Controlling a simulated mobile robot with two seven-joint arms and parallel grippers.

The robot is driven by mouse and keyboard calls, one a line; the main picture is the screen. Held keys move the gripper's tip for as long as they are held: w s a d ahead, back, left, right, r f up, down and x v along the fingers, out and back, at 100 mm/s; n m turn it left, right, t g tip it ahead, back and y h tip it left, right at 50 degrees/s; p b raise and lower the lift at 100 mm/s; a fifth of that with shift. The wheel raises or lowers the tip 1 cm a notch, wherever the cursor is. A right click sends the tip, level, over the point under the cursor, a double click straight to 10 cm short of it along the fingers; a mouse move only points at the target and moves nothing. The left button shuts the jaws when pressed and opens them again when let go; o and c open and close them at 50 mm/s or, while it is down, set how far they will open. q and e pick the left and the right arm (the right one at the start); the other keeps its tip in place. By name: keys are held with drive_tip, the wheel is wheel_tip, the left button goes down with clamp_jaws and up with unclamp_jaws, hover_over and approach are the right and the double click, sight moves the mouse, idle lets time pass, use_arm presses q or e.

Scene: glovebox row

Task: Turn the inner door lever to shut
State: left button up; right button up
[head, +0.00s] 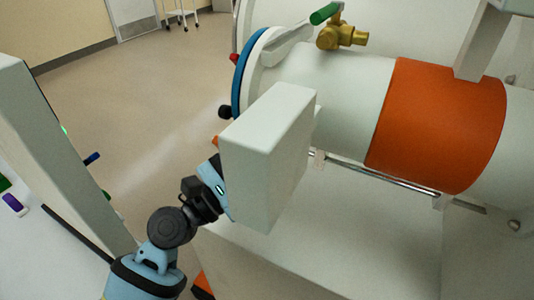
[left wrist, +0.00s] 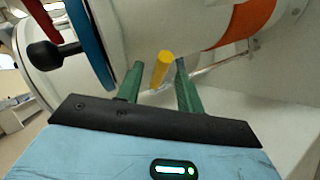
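In the left wrist view a yellow bar (left wrist: 160,68), which looks like a lever handle, stands between the green fingers of my left gripper (left wrist: 159,82). The fingers are open, with a gap visible on each side of the bar. What the bar is fixed to cannot be made out. In the head view my left arm reaches in from the lower left, and its fingers and the yellow bar are hidden behind a white box (head: 262,165). My right gripper is in neither view.
The white cylinder carries an orange band (head: 435,125) and a blue-rimmed round end (head: 245,75) with a black knob (head: 225,111). A brass valve (head: 340,36) with a green handle (head: 325,13) is on top. Open floor (head: 130,110) lies to the left.

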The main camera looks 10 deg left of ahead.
use_arm(q)
drive_tip(key=shift+w+d+r, duration=0.15)
drive_tip(key=shift+w+d, duration=0.15)
drive_tip(key=shift+d, duration=0.1)
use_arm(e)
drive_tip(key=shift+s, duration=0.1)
use_arm(q)
clamp_jaws()
